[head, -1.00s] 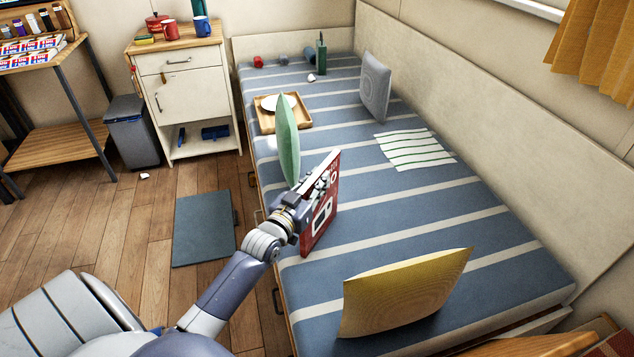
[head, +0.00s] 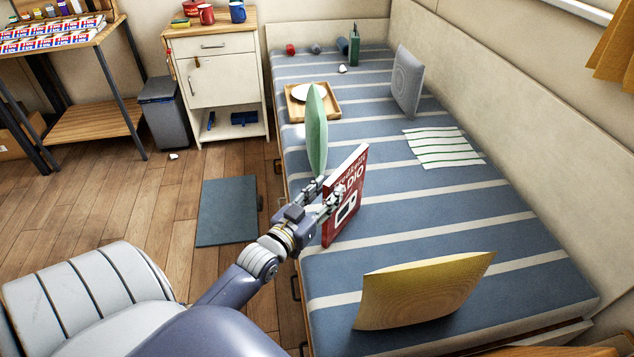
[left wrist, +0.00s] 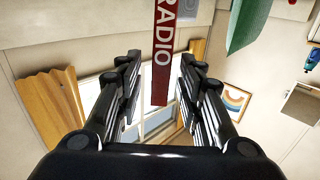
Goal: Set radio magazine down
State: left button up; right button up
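The red radio magazine (head: 345,196) stands upright on its edge on the blue striped bed (head: 420,220), near the bed's left side. Its cover faces right and toward me, with white lettering and a pale picture. My left gripper (head: 328,191) is at its near edge, with the fingers spread apart. In the left wrist view, the red spine (left wrist: 161,75) lettered RADIO shows between the open fingers, with clear gaps on both sides. One finger overlaps the cover in the head view. My right gripper is not in view.
A green cushion (head: 316,130) stands just behind the magazine, beside a wooden tray (head: 328,112). A yellow cushion (head: 425,288) is nearer me. The bed right of the magazine is clear.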

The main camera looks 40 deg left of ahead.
pick_arm(q)
jog(key=shift+s+d, duration=0.15)
jog(key=shift+s, duration=1.7)
